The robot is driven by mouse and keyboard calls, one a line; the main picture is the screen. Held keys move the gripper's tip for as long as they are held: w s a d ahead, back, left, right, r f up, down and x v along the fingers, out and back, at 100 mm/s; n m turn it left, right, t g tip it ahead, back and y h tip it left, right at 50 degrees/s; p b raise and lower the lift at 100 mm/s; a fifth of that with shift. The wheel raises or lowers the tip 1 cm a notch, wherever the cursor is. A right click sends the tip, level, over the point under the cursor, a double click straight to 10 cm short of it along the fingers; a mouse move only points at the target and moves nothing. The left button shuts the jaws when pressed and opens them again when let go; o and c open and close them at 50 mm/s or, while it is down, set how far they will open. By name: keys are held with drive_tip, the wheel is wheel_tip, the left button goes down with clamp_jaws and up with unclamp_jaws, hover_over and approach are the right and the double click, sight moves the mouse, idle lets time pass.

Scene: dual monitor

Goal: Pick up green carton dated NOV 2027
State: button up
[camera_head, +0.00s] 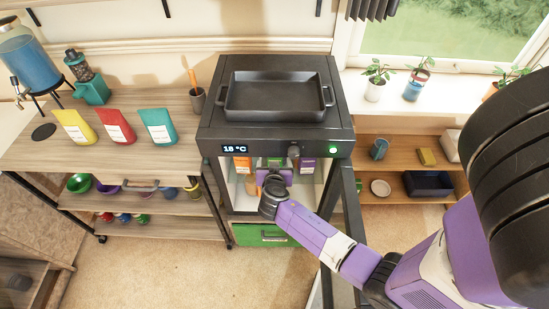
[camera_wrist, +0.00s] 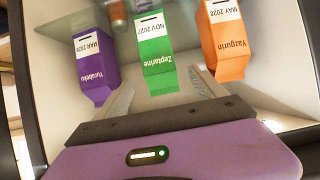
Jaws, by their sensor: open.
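The green carton (camera_wrist: 157,52), labelled Zeptarine with the date NOV 2027, stands in the middle of a row of three cartons and appears upside down in the wrist view. In the head view only a little of this green carton (camera_head: 276,161) shows inside the small cooler (camera_head: 215,143). My gripper (camera_wrist: 162,80) is open and empty, with one finger on each side of the green carton's near end. It does not hold the carton. In the head view my arm reaches in through the cooler's open front, and the fingers are hidden.
A purple carton (camera_wrist: 95,65) and an orange carton (camera_wrist: 225,42) dated MAY 2028 flank the green one closely. The cooler's open door (camera_head: 352,215) stands beside my arm. A black tray (camera_head: 275,97) sits on the cooler; a shelf with coloured pouches is at left.

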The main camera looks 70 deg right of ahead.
drive_tip(key=d, duration=0.2)
drive_tip(key=w+d, duration=0.2)
drive_tip(key=d, duration=0.1)
drive_tip(key=shift+w+d+f, duration=0.1)
drive_tip(key=shift+d+f, duration=0.25)
drive_tip(key=shift+f, duration=0.05)
drive_tip(key=shift+w+d+f, duration=0.25)
drive_tip(key=shift+d+f, duration=0.15)
drive_tip(key=shift+d, duration=0.15)
drive_tip(key=shift+r, duration=0.1)
clamp_jaws()
